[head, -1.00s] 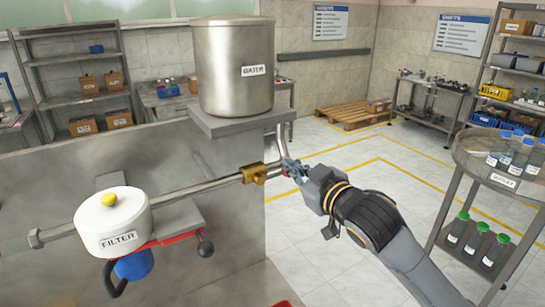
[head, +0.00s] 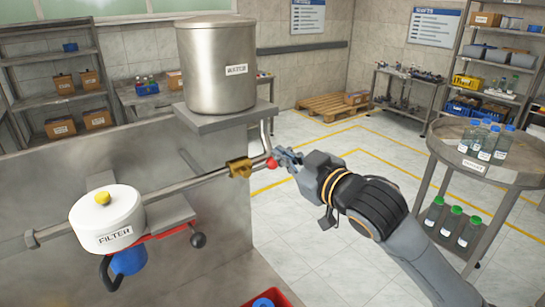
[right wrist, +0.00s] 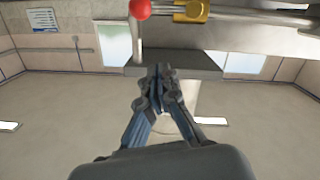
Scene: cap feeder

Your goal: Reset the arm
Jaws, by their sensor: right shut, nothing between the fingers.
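My right gripper (head: 288,157) is shut and empty in the head view. Its fingertips are close to a red ball knob (head: 271,163) at the end of the brass valve (head: 240,168) on the pipe. In the right wrist view the shut fingers (right wrist: 160,70) point up the picture, below and apart from the red knob (right wrist: 140,9) and the yellow valve body (right wrist: 191,11). My left gripper does not show in either view.
A steel water tank (head: 217,66) stands on a shelf above the pipe. A white filter housing (head: 108,220) is at left. A round cart (head: 525,172) with bottles stands at right. A red bin (head: 285,296) is at the bottom. Open floor lies behind my arm.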

